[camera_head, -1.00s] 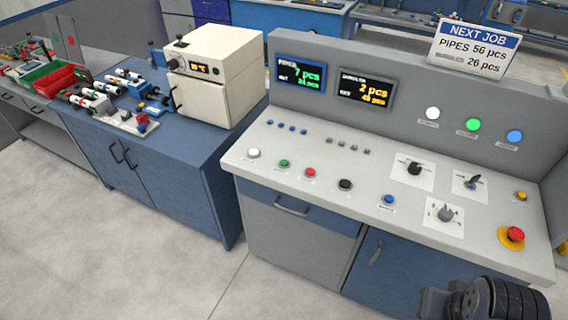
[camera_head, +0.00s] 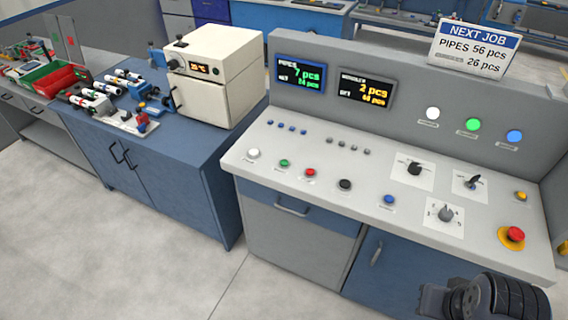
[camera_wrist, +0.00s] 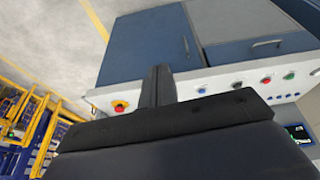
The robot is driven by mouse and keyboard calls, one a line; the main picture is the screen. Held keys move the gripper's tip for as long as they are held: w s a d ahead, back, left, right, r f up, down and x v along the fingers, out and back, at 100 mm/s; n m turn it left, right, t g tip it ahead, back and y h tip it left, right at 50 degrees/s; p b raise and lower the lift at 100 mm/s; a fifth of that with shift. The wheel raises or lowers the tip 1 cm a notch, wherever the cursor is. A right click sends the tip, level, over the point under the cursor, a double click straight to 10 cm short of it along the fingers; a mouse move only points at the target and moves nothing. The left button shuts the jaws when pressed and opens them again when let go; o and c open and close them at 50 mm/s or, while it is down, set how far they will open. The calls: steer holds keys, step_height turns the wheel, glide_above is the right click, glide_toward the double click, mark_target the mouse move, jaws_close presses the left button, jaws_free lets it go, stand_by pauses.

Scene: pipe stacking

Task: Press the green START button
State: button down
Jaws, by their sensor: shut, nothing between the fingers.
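The green button (camera_head: 284,163) sits on the front left of the grey control panel (camera_head: 330,190), between a white button (camera_head: 253,153) and a red button (camera_head: 310,172). In the wrist view the green button (camera_wrist: 289,76) is at the right, on the panel's edge strip. My gripper (camera_wrist: 157,72) is shut and empty in the wrist view, apart from the green button and nearer the red emergency stop (camera_wrist: 120,106). In the head view only a dark part of my arm shows at the bottom right; the fingers are not in sight there.
Black (camera_head: 345,185) and blue (camera_head: 389,200) buttons lie right of the red one. Rotary knobs (camera_head: 445,213) and the emergency stop (camera_head: 514,235) stand up at the panel's right. Screens (camera_head: 366,91) and lamps (camera_head: 473,125) are on the back wall. A white oven (camera_head: 215,75) stands on the left bench.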

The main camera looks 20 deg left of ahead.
steer(key=w+a+f+m+t+y+b, duration=0.1)
steer(key=w+a+f+m+y+b, duration=0.1)
steer(key=w+a+m, duration=0.3)
steer(key=w+a+f+m+y+b, duration=0.2)
steer(key=w+a+m, duration=0.3)
steer(key=w, duration=0.8)
steer(key=w+a+f+m+t+y+b, duration=0.1)
steer(key=w+a+f+m+y+b, duration=0.2)
steer(key=w+m, duration=0.5)
steer(key=shift+w+a+f+m+t+b, duration=0.3)
steer(key=shift+w+a+f+b, duration=0.3)
steer(key=shift+w+a, duration=0.5)
steer(key=shift+d, duration=0.1)
